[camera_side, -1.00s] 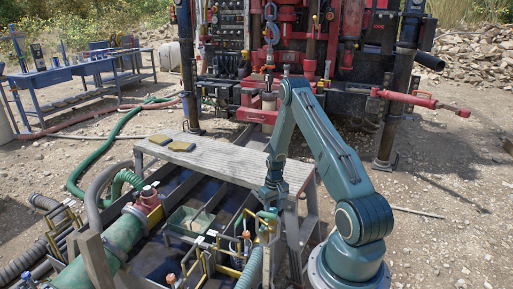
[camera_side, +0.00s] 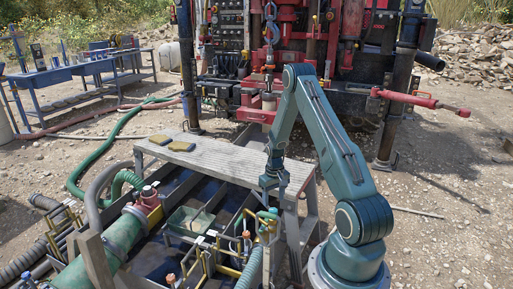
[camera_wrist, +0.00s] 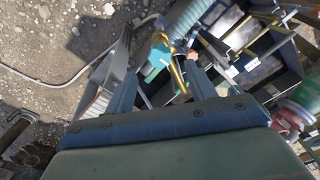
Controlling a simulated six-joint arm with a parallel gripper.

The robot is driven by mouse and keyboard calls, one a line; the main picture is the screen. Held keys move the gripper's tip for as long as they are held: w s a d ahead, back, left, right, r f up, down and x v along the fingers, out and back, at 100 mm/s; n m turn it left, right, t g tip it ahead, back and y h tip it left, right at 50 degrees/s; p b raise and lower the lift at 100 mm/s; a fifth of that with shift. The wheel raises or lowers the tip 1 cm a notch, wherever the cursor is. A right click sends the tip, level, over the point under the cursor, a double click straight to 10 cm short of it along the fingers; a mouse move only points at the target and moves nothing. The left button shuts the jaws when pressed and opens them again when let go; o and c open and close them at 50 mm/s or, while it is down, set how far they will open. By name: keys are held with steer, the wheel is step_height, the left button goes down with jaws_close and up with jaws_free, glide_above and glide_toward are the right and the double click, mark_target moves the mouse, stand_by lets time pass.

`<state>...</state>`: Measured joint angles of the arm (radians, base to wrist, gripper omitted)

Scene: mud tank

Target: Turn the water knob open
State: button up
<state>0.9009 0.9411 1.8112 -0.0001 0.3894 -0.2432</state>
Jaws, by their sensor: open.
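A teal knob (camera_side: 267,215), which looks like the water knob, sits on top of brass pipework at the right side of the mud tank (camera_side: 190,190). In the wrist view the teal knob (camera_wrist: 161,50) shows beside a curved brass pipe (camera_wrist: 178,72), ahead of my fingers. My gripper (camera_side: 273,201) points down above the knob in the side view, with its fingers apart and nothing held. In the wrist view my gripper (camera_wrist: 163,82) frames the brass pipe between its two fingers. The pictures do not show clearly whether a finger touches the knob.
Yellow-framed valves (camera_side: 198,258) and a ribbed hose (camera_side: 249,268) are close to the knob. A large green pipe (camera_side: 120,240) lies to the left. Gravel ground on the right is open.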

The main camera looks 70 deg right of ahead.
mark_target(272, 210)
step_height(272, 210, up, 9)
stand_by(0.5)
steer(key=w+a+r+n+t+h, duration=0.1)
steer(key=w+a+r+n, duration=0.1)
steer(key=a+r, duration=0.8)
steer(key=w+a+r+n+t, duration=0.1)
steer(key=w+a+r+n, duration=0.1)
steer(key=a+r, duration=0.8)
steer(key=s+a+r+n+t, duration=0.1)
steer(key=s+a+r, duration=0.3)
steer(key=s+a, duration=0.3)
steer(key=s+a+r+n+t+y, duration=0.1)
steer(key=s+a+r+n+t, duration=0.1)
steer(key=s+a+r, duration=0.2)
steer(key=s+a, duration=0.3)
steer(key=a, duration=0.2)
steer(key=shift+s+n+t, duration=0.3)
steer(key=shift+s, duration=0.05)
